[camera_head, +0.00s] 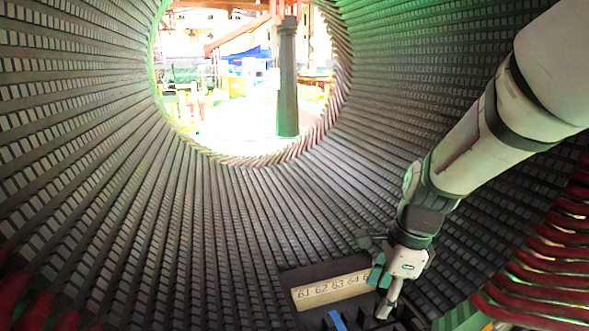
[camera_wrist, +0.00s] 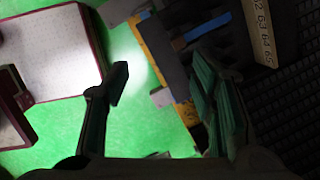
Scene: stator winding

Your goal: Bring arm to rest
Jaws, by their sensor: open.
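My gripper (camera_head: 383,292) hangs at the lower right in the head view, at the end of my pale arm that reaches in from the upper right. In the wrist view my gripper (camera_wrist: 165,95) shows two dark green fingers spread wide apart, with nothing between them. In the head view it is beside a pale strip with numbers (camera_head: 332,291) and in front of the slotted stator wall. The strip also shows at the upper right of the wrist view (camera_wrist: 262,35).
The slotted stator bore (camera_head: 220,215) curves all around my arm. Red coil ends (camera_head: 545,280) lie at the right edge. A small blue piece (camera_head: 338,321) sits below the strip. The wrist view shows a green floor (camera_wrist: 55,130) and a white panel with a red rim (camera_wrist: 45,55).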

